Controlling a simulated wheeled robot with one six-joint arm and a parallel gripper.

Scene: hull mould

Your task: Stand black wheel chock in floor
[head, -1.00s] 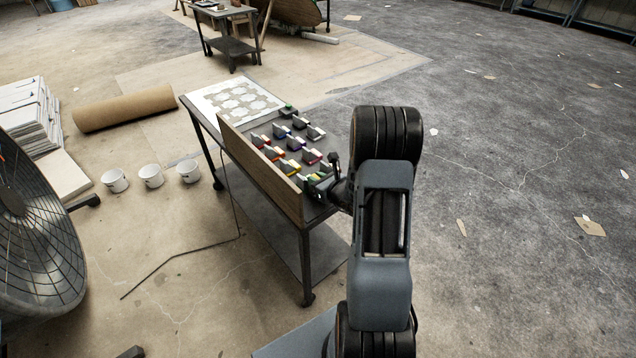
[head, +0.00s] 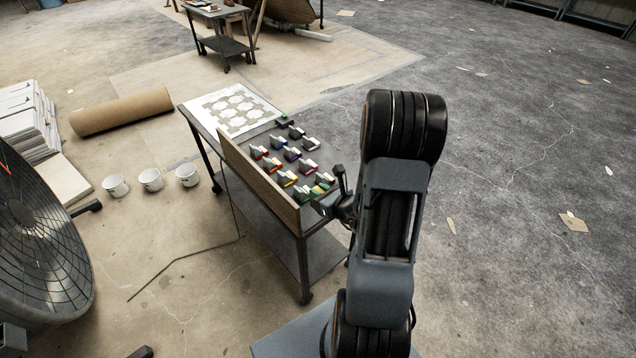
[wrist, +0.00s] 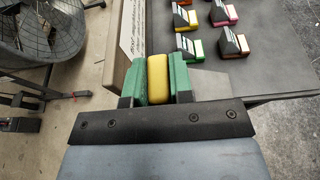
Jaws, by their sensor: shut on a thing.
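My gripper (head: 326,190) is at the near right end of the dark table (head: 306,226), beside the wooden board. In the wrist view its green-padded fingers (wrist: 160,78) are shut on a yellow block-like thing (wrist: 158,80); only its rounded yellow face shows. I cannot tell from this face whether it is a wheel chock. Several dark wedge-shaped wheel chocks with coloured bases (head: 291,155) stand in rows on the table; they also show in the wrist view (wrist: 190,46). I cannot tell which one is the black chock. The floor (head: 500,240) is grey and cracked at right.
The upright wooden board (head: 258,180) runs along the table's left edge. A white patterned sheet (head: 235,108) lies at its far end. The right floor is open, with scattered scraps.

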